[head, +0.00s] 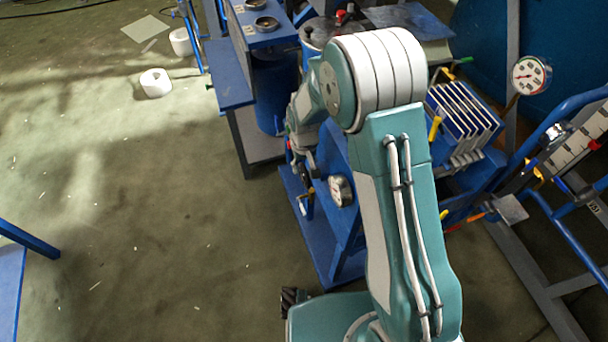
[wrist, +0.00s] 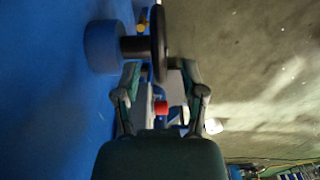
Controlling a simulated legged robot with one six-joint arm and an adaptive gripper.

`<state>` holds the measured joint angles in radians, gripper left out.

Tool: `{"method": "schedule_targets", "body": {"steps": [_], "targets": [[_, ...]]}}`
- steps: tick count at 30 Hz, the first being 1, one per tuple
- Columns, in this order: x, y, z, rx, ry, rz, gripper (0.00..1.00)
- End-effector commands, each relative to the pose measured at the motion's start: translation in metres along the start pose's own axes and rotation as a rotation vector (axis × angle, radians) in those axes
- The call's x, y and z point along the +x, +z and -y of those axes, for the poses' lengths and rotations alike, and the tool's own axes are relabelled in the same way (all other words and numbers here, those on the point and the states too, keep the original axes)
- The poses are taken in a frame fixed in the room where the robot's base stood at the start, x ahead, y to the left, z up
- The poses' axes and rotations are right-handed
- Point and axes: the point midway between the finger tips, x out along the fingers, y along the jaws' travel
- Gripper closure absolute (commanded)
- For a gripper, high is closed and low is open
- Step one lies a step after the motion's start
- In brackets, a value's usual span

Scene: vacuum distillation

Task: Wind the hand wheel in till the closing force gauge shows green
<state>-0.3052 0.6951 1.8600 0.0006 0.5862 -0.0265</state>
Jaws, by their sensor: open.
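The hand wheel (wrist: 159,40) shows edge-on in the wrist view as a dark disc on a short black shaft, which comes out of a round blue hub (wrist: 103,47). My gripper (wrist: 158,68) is open, its two fingertips on either side of the wheel's near rim. I cannot tell whether they touch it. In the head view my gripper (head: 303,160) is small and partly hidden by my arm. I cannot make out the wheel in the head view.
A second, white-faced gauge (head: 530,75) stands at the right, its needle unreadable. A plate stack (head: 465,120) and a blue tubular frame (head: 560,215) crowd the right side. The floor (head: 150,220) at left is mostly open, with white rolls (head: 155,83) farther back.

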Motion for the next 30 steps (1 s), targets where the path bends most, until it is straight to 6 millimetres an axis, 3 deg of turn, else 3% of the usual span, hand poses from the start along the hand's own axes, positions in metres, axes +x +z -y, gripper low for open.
{"method": "schedule_targets", "body": {"steps": [3,9,20,21,24,30], "targets": [[0.023,0.001,0.000,0.000,0.000,0.004,0.46],[0.047,0.000,0.000,0.000,0.000,0.001,0.46],[0.053,0.000,0.000,0.000,0.000,0.000,0.46],[0.053,0.000,0.000,0.000,0.000,0.000,0.64],[0.052,0.000,0.000,0.000,0.000,-0.001,1.00],[0.053,0.000,0.000,0.000,0.000,0.000,1.00]]}}
